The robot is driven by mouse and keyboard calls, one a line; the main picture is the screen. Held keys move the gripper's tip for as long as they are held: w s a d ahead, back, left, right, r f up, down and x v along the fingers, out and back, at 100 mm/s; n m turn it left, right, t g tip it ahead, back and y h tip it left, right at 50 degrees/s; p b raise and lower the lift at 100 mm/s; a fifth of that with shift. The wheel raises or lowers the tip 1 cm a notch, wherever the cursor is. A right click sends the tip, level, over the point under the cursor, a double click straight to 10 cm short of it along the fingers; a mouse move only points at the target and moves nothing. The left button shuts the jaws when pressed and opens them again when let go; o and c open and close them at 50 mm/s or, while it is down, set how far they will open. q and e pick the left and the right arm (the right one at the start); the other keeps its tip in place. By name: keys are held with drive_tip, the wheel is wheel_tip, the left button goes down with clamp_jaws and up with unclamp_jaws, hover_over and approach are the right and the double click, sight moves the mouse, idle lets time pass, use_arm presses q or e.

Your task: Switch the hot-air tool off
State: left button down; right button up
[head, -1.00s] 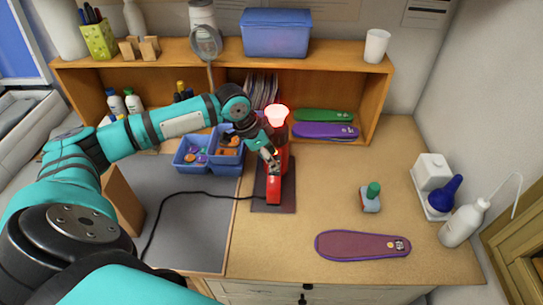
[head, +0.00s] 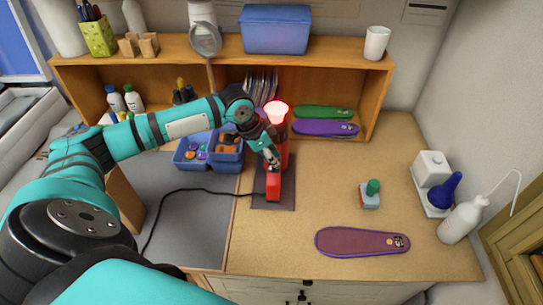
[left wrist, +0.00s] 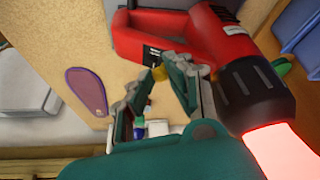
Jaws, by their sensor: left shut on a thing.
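The red hot-air tool (head: 273,190) stands on a dark mat (head: 290,197), with its nozzle (head: 277,112) pointing up and glowing red. My left gripper (head: 270,162) is at the left front of its body. In the left wrist view, the red and black tool (left wrist: 228,50) fills the upper right. There my left gripper (left wrist: 157,76) has its fingertips against the tool's side, around a small yellow part (left wrist: 160,72). The gripper is shut on the tool there. The fingers hide much of the contact, and the switch position cannot be read. My right gripper is not in view.
Blue bins (head: 195,153) stand left of the tool, below the wooden shelf (head: 345,60). A black cord runs left across the grey mat (head: 185,235). A purple-edged insole (head: 362,242) lies at front right; a green-handled stamp (head: 371,195) is behind it. Bench space between tool and stamp is clear.

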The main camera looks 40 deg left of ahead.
use_arm(q)
drive_tip(key=shift+w+a+r+p, duration=0.25)
drive_tip(key=shift+w+r+p, duration=0.3)
drive_tip(key=shift+p, duration=0.25)
drive_tip(key=shift+w+a, duration=0.2)
drive_tip(key=shift+f, duration=0.15)
drive_tip(key=c, duration=1.2)
unclamp_jaws()
drive_tip(key=shift+c, duration=0.2)
drive_tip(key=v, duration=1.2)
drive_tip(key=shift+w, duration=0.1)
